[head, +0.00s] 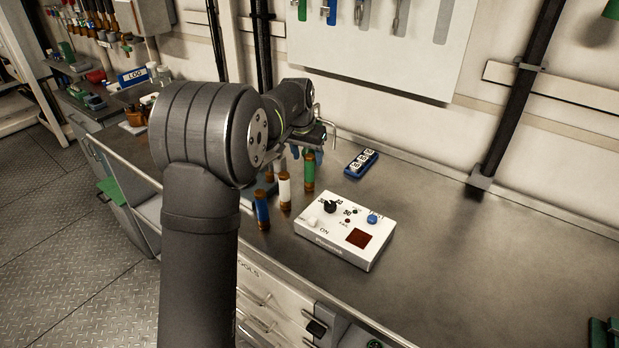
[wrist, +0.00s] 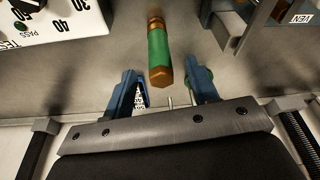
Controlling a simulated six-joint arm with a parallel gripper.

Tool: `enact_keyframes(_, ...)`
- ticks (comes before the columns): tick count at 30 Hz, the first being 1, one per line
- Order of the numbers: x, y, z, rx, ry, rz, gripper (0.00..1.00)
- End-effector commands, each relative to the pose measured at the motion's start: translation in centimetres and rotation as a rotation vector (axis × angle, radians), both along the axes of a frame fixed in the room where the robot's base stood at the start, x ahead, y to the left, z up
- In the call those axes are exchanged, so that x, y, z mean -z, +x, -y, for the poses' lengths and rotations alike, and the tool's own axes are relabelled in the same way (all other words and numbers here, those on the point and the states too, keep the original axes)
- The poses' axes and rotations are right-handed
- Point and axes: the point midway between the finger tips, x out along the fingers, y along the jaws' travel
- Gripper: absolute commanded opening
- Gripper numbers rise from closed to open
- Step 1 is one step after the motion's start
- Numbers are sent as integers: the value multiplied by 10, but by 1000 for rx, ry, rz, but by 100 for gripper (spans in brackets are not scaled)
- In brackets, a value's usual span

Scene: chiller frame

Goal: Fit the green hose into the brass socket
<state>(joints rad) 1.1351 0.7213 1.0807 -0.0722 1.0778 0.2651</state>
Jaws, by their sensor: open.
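The green hose (head: 309,171) stands upright on the bench with brass-coloured ends, at the right end of a row of hoses. It also shows in the wrist view (wrist: 160,51), with its hex end towards my fingers. My gripper (wrist: 163,90) is open, with blue fingertips on either side of that end and a gap showing on both sides. In the head view, my gripper (head: 307,154) is beside the top of the green hose, partly hidden by my arm. I cannot make out the brass socket in either view.
A white hose (head: 284,191) and a blue hose (head: 261,209) stand to the left. A white test box (head: 345,228) is in front, and a small blue block (head: 361,163) lies behind it.

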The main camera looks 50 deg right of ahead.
Motion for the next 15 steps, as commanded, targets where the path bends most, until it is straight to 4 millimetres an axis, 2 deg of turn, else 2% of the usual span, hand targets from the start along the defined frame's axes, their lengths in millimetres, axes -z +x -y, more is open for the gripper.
enact_keyframes(8,17,1,5,0,1,0,53)
enact_keyframes(15,49,2,15,0,2,0,53)
